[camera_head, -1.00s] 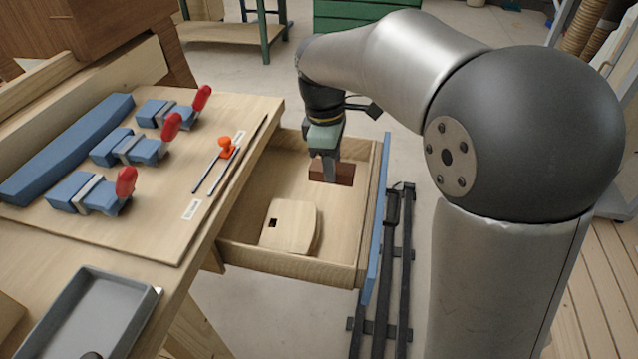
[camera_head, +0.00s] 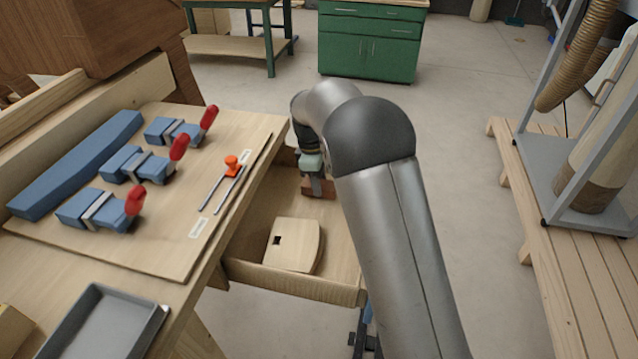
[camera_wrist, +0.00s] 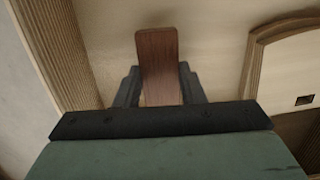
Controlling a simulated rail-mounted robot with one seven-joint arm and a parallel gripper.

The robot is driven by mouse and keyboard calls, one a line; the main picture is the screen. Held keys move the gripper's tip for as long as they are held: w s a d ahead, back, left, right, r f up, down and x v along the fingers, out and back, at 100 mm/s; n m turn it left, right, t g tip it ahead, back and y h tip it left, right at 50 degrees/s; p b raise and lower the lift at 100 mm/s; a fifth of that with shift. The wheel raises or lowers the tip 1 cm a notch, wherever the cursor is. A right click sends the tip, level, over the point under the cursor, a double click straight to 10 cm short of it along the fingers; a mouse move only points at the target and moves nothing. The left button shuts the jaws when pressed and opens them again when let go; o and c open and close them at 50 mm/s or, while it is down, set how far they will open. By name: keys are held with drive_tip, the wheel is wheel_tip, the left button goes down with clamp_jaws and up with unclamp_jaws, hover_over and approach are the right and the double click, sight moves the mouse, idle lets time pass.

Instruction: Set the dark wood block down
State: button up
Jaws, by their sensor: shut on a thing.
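The dark wood block (camera_head: 319,188) is at the far end of the open drawer (camera_head: 290,286). It also shows in the wrist view (camera_wrist: 158,62), upright between the two fingers. My gripper (camera_head: 312,180) is shut on the block, pointing down inside the drawer's outline. In the wrist view my gripper (camera_wrist: 158,90) has one finger on each side of the block. Whether the block touches the drawer floor cannot be told. My arm hides the drawer's right side in the head view.
A light wood piece with a small square hole (camera_head: 294,244) lies in the near part of the drawer. The bench on the left carries blue clamps with red handles (camera_head: 133,200), an orange-handled tool (camera_head: 231,162) and a grey tray (camera_head: 103,325). A green cabinet (camera_head: 368,45) stands behind.

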drive_tip(key=shift+f, duration=0.65)
drive_tip(key=shift+f, duration=0.15)
drive_tip(key=o, duration=1.1)
drive_tip(key=shift+c, duration=0.2)
wheel_tip(320, 180, up, 12)
drive_tip(key=a, duration=0.1)
drive_tip(key=shift+w+a, duration=0.15)
drive_tip(key=shift+a, duration=0.05)
